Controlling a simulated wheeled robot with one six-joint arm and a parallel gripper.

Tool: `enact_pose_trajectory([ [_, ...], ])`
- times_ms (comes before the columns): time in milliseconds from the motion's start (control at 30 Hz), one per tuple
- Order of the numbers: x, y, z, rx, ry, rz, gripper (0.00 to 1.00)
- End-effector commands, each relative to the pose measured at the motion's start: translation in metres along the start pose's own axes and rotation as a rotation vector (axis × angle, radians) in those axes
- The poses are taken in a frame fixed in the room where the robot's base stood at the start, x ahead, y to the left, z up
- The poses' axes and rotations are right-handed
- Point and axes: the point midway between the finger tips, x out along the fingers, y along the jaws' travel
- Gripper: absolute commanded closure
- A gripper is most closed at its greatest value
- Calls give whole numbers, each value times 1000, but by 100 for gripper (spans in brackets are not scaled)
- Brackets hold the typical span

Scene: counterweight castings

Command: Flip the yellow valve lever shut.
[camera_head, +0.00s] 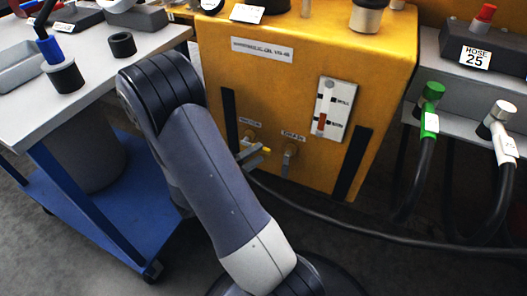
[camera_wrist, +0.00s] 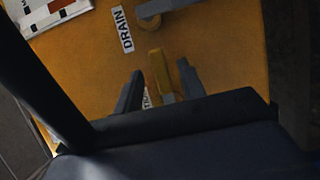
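The yellow valve lever (camera_wrist: 160,74) shows in the wrist view between the two dark fingers of my gripper (camera_wrist: 161,85). The fingers are apart, with a gap on each side of the lever. The lever's base is hidden behind the gripper body. In the head view the yellow lever (camera_head: 265,150) is a small bright tip low on the front of the orange-yellow cabinet (camera_head: 280,80), left of the drain valve (camera_head: 289,151). My arm hides most of the gripper there.
The drain valve also shows at the top of the wrist view (camera_wrist: 150,18), close to the DRAIN label (camera_wrist: 123,30). A level gauge (camera_head: 332,110) is on the cabinet. A blue cart (camera_head: 110,215) stands left; hoses with green (camera_head: 431,100) and white (camera_head: 498,118) fittings hang right.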

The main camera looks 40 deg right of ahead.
Motion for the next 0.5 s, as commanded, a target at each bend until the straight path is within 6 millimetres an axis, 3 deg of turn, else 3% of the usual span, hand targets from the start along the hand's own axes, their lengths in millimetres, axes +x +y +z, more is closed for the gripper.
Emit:
enact_pose_trajectory([
  [200, 26, -1, 1, -1, -3, -1, 62],
  [500, 37, 0, 0, -1, 0, 0, 62],
])
